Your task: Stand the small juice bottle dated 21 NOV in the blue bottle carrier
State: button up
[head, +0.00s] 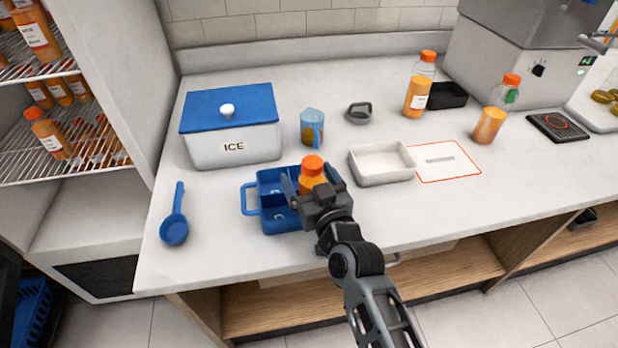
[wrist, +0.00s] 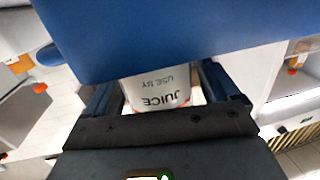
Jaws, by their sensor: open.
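The blue bottle carrier (head: 250,198) stands on the counter near its front edge, with its handle on the left. A small juice bottle with an orange cap (head: 313,166) stands upright at the carrier's right side, apparently inside a compartment; its base is hidden. My gripper (head: 312,184) is open around this bottle. In the wrist view the bottle's white label (wrist: 160,90) shows upside down between the fingers, reading JUICE and USE BY. The date is hidden, so I cannot tell whether it is 21 NOV. A large blue surface fills the top of the wrist view.
The white ICE box (head: 232,146) with a blue lid and a blue jug (head: 312,127) stand behind the carrier. A white tray (head: 382,165) is at its right, a blue scoop (head: 174,224) at its left. Two bottles (head: 420,88) (head: 490,122) stand further right. Shelves at left hold several bottles.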

jog(key=shift+r+p, duration=0.25)
jog(key=shift+p, duration=0.05)
jog(key=v, duration=1.2)
jog(key=shift+b, duration=0.4)
jog(key=shift+f, duration=0.2)
jog(key=s+d+f+m+h, duration=0.3)
jog(key=s+d+h, duration=0.1)
jog(key=s+d, duration=1.2)
jog(key=s+d+r+m+h, duration=0.1)
jog(key=s+r, duration=0.4)
jog(key=s, duration=0.5)
jog(key=s+d+r+m+h, duration=0.1)
jog(key=s+r, duration=0.4)
jog(key=s, duration=0.5)
jog(key=shift+s+d+g+h, duration=0.2)
jog(key=shift+d+g+h, duration=0.2)
jog(key=shift+d+h, duration=0.55)
